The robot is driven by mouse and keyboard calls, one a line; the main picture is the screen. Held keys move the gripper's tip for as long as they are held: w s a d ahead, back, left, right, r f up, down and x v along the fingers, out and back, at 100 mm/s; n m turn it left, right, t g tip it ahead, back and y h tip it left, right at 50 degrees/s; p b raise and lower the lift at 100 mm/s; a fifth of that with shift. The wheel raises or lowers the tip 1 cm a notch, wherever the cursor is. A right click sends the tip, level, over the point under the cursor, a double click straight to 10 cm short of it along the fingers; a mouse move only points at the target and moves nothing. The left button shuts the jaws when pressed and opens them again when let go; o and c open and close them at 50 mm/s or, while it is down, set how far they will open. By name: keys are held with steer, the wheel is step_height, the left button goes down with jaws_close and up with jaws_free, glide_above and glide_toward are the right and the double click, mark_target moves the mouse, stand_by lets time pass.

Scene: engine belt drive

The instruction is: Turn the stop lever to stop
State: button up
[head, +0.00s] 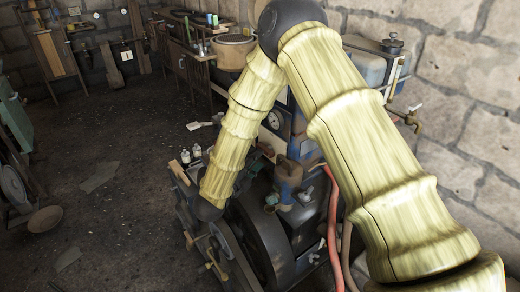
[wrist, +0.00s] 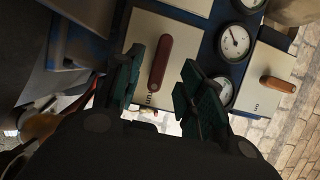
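In the wrist view my gripper (wrist: 163,85) is open, with its two green-padded fingers spread apart. Between the fingers shows a dark red lever handle (wrist: 160,62) on a cream plate (wrist: 190,35). Partly readable lettering, perhaps "run", stands below the handle. No finger visibly touches the handle; the depth between them is hard to tell. A second, orange-brown handle (wrist: 280,87) sits on another cream plate (wrist: 260,70) to the right, also with small lettering. I cannot tell from the lettering which one is the stop lever. In the head view my gripper is not clearly visible.
Round gauges (wrist: 235,42) on a dark blue panel stand between the two plates. In the head view my arm crosses over the engine, with its dark wheel (head: 265,240) and red hose (head: 333,215). A stone wall (head: 465,100) bounds the right; open floor (head: 100,200) lies left.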

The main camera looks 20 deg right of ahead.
mark_target(267, 149)
steer(key=p+x, duration=0.1)
steer(key=x, duration=0.3)
steer(key=shift+w+d, duration=0.25)
steer(key=shift+d, duration=0.05)
jaws_close()
